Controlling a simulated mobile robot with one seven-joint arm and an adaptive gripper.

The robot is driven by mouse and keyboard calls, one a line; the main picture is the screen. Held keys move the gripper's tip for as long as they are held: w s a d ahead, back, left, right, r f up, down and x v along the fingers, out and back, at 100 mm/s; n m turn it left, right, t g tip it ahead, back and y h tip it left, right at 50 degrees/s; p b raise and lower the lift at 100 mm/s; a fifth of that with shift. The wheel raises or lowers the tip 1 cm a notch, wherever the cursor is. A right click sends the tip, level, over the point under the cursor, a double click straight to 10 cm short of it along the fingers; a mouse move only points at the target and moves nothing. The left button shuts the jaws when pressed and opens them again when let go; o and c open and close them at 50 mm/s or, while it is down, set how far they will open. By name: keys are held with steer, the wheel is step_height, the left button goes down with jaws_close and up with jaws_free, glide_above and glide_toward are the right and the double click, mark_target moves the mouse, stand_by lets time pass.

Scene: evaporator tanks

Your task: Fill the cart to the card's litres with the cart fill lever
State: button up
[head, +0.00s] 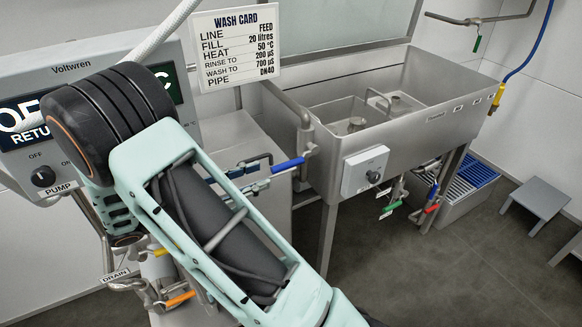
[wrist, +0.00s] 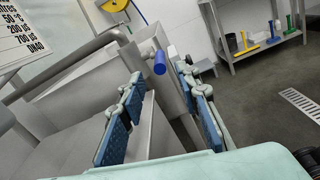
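A lever with a blue handle (head: 287,165) sits on a pipe at the left end of the steel wash cart (head: 345,200). No label shows on it, so I cannot tell if it is the cart fill lever. My gripper (head: 264,172) is open and empty, just left of the blue handle. In the wrist view, the handle (wrist: 159,63) shows end-on between and just beyond the blue-padded fingertips; I see no contact.
A control box with a knob (head: 365,170) is on the cart front. Green (head: 391,210) and red (head: 432,208) levers hang below it. A panel with a PUMP switch (head: 43,176) and a DRAIN-tagged valve stand left. A grey step (head: 538,199) is at right; mid-floor is clear.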

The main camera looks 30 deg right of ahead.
mark_target(300, 162)
steer(key=d+b, duration=0.1)
steer(key=d, duration=0.9)
steer(key=shift+w+d, duration=0.15)
steer(key=shift+d, duration=0.05)
steer(key=shift+c, duration=0.2)
jaws_close()
